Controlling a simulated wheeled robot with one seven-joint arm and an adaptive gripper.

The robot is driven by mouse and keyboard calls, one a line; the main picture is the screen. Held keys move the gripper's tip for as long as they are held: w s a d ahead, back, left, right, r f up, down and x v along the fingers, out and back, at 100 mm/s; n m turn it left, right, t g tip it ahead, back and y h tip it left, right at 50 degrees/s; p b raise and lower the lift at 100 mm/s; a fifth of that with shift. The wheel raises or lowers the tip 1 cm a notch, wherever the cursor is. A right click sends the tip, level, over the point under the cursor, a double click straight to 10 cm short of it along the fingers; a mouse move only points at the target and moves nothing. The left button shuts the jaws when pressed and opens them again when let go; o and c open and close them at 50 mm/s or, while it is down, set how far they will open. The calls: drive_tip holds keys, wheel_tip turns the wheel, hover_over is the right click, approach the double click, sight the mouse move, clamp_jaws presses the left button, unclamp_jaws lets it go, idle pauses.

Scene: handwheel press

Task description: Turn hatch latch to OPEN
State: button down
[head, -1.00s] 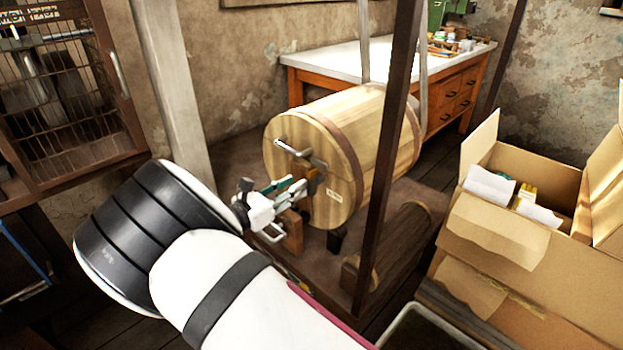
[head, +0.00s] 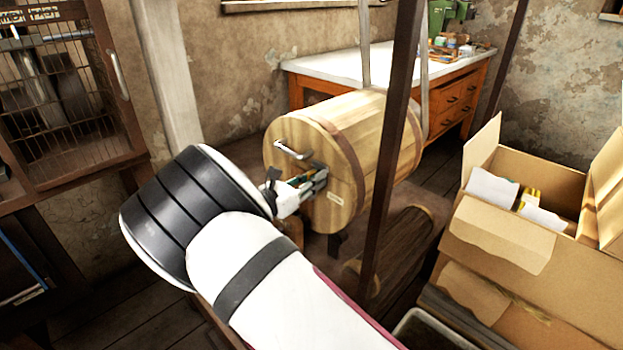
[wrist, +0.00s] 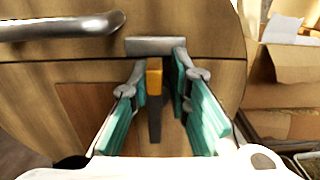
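A wooden barrel (head: 355,140) lies on its side with its flat end facing me. A metal bar handle (head: 292,150) sits on that end; it also shows at the top left of the wrist view (wrist: 60,27). In the wrist view, a dark lever with a yellow-orange top (wrist: 154,78), seemingly the latch, points down below a grey metal plate (wrist: 163,46). A browner wooden panel (wrist: 85,105) lies behind it. My gripper (wrist: 158,75) is open, its teal-padded fingers on either side of the lever, with gaps visible. In the head view, my gripper (head: 316,180) is at the barrel end and hides the lever.
A dark upright post (head: 386,150) stands in front of the barrel. An open cardboard box (head: 500,235) is at the right. A caged cabinet (head: 70,110) is at the left. A white-topped workbench (head: 340,66) stands behind.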

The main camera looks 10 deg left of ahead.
drive_tip(key=shift+w+a+y, duration=0.1)
drive_tip(key=shift+a+y, duration=0.2)
drive_tip(key=shift+a, duration=0.05)
drive_tip(key=shift+s+d+f+m+b, duration=0.3)
drive_tip(key=shift+m+b, duration=0.75)
drive_tip(key=shift+m, duration=1.9)
drive_tip(key=shift+s+d+f+m+b, duration=0.35)
drive_tip(key=shift+m+b, duration=0.75)
drive_tip(key=shift+m, duration=1.8)
drive_tip(key=shift+s+d+f+m+b, duration=0.15)
drive_tip(key=shift+f+m+b, duration=0.6)
drive_tip(key=shift+m, duration=2.2)
drive_tip(key=shift+w+d+r+b, duration=0.1)
drive_tip(key=shift+r+b, duration=0.2)
drive_tip(key=shift+b, duration=0.1)
drive_tip(key=c, duration=1.7)
unclamp_jaws()
drive_tip(key=shift+d+f, duration=0.1)
